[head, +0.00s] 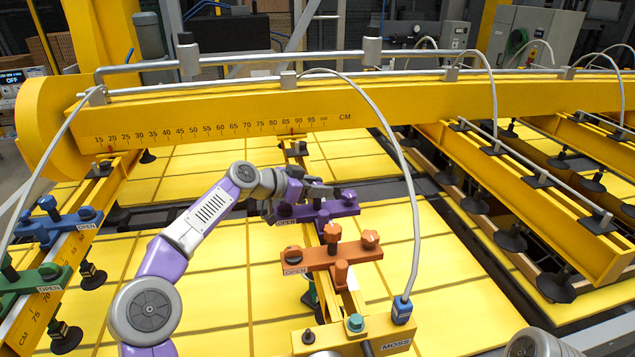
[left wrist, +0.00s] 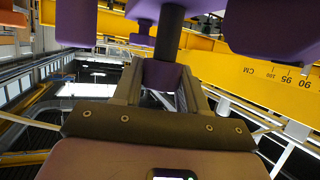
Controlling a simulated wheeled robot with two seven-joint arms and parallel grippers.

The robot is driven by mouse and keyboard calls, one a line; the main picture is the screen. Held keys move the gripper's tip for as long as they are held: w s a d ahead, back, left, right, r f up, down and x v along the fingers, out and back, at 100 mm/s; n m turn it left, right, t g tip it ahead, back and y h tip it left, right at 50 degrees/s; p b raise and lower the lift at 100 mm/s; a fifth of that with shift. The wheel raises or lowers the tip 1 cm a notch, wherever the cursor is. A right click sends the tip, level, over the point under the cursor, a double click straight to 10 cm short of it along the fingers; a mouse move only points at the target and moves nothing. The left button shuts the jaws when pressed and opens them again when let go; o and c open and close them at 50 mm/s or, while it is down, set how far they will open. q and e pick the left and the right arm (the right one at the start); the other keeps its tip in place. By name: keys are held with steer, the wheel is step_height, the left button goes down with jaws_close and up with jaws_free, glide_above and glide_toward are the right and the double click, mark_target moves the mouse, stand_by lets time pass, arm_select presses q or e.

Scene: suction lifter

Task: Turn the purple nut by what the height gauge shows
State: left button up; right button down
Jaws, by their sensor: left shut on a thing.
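A purple clamp bar (head: 312,211) sits on the yellow cross-beam, with a purple knob (head: 349,194) at its right end and an OPEN label at its left. My left gripper (head: 322,190) reaches over this bar from the left. In the left wrist view its two fingers (left wrist: 160,88) are shut on a purple nut (left wrist: 160,73) below a dark stem. In the head view the arm and fingers hide most of the nut. I cannot make out a height gauge. The long yellow beam carries a centimetre scale (head: 215,131). My right gripper is not in view.
An orange clamp (head: 332,257) stands just in front of the purple one, with a MOSS-labelled yellow block (head: 375,340) and grey hose (head: 413,220) nearby. Blue (head: 60,226) and green (head: 35,281) clamps stand at the left. Yellow panels lie below; suction cups hang at the right.

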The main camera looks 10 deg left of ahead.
arm_select(q)
steer(key=shift+r+m+g+h+p, duration=0.15)
steer(key=shift+m+g+h+p, duration=0.55)
steer(key=shift+m+g+p, duration=0.3)
steer(key=shift+m+g+h+p, duration=0.3)
steer(key=shift+m+g+p, duration=0.2)
steer(key=shift+m+g, duration=0.1)
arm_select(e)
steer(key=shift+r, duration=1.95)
arm_select(q)
steer(key=shift+m+g, duration=0.3)
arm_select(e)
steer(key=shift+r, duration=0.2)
arm_select(q)
steer(key=o, duration=1)
steer(key=shift+c, duration=0.2)
steer(key=v, duration=0.7)
steer(key=shift+s+a, duration=0.1)
steer(key=shift+a, duration=0.25)
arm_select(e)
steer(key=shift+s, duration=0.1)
